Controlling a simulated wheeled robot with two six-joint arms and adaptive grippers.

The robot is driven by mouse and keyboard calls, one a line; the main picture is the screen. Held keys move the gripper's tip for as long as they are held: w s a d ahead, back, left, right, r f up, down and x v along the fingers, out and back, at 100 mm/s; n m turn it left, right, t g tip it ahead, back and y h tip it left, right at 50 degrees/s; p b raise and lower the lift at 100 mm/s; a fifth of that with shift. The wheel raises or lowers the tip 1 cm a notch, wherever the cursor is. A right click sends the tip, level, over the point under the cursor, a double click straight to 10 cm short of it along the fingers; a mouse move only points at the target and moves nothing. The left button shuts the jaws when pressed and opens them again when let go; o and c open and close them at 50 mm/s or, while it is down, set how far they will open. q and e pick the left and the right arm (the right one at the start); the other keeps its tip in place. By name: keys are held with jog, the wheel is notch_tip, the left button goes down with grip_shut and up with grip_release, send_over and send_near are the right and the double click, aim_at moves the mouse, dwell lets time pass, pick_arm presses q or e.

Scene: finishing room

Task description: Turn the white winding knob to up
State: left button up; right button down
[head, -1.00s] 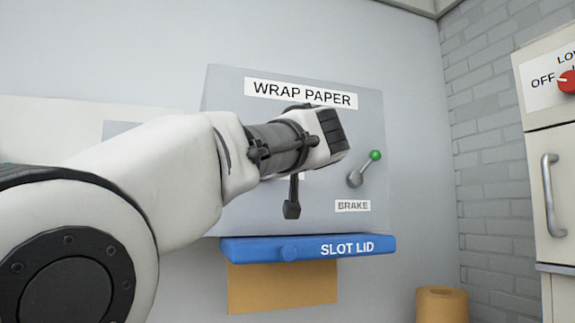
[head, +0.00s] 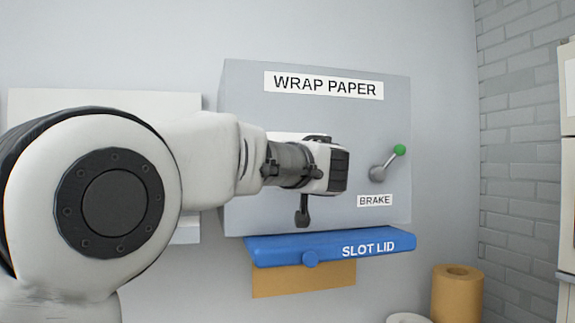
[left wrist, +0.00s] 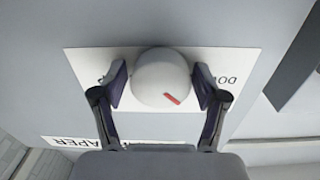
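The white winding knob (left wrist: 163,78) is round with a red mark near its edge, and shows in the left wrist view in front of a white label plate (left wrist: 85,62). The red mark points to the lower right there. My left gripper (left wrist: 160,80) has one finger on each side of the knob, very close to it. The fingers look spread, with a thin gap at least on the left side. In the head view my left gripper (head: 340,170) is at the wrap paper panel (head: 240,100) and hides the knob. My right gripper is not in view.
A brake lever (head: 385,166) with a green tip stands right of my gripper. A blue slot lid (head: 320,247) juts out below the panel, with brown paper (head: 300,280) hanging under it. A brown roll (head: 457,295) stands at the lower right.

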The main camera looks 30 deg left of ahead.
pick_arm(q)
jog(key=c, duration=0.6)
